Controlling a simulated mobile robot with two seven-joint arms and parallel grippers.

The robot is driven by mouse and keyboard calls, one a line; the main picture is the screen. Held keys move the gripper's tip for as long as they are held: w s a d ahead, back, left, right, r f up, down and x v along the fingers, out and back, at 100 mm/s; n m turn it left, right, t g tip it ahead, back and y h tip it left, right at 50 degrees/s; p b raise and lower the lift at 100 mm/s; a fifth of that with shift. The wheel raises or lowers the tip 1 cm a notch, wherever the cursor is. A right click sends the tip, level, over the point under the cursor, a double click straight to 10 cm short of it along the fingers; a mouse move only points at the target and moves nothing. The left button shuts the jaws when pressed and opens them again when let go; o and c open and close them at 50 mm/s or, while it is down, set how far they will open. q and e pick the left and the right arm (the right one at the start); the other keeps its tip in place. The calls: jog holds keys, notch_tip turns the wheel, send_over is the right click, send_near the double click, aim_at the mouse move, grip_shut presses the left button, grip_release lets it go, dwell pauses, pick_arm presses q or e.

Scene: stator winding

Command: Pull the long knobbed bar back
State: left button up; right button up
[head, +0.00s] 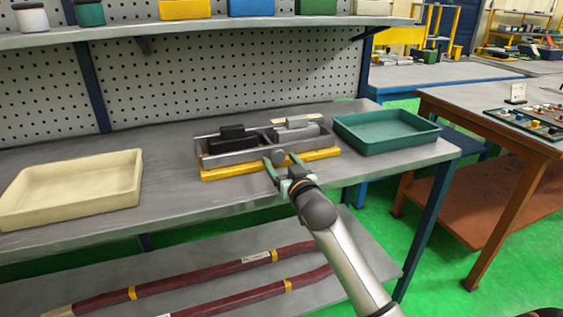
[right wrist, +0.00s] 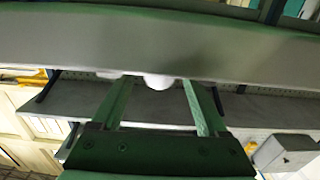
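In the head view, the long grey bar (head: 240,157) runs along the front of a fixture on the bench, with a round grey knob (head: 279,157) on its near side. My right gripper (head: 282,165) is at the knob, its green fingers spread to either side. In the right wrist view the bar (right wrist: 220,45) spans the picture and the pale knob (right wrist: 158,82) shows between the fingertips (right wrist: 159,85), with gaps on both sides. The right gripper is open and holds nothing. My left gripper is not in view.
The fixture has a yellow base (head: 225,173), a black block (head: 233,138) and a light grey block (head: 297,128). A green tray (head: 437,137) stands close on its right, a cream tray (head: 128,195) on the left. A pegboard (head: 240,62) rises behind. Bench between cream tray and fixture is clear.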

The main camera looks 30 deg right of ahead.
jog(key=shift+o, duration=0.2)
jog(key=shift+s, duration=0.1)
jog(key=shift+s, duration=0.25)
jog(key=p+v, duration=0.1)
jog(key=v, duration=1.1)
jog(key=shift+w+a, duration=0.1)
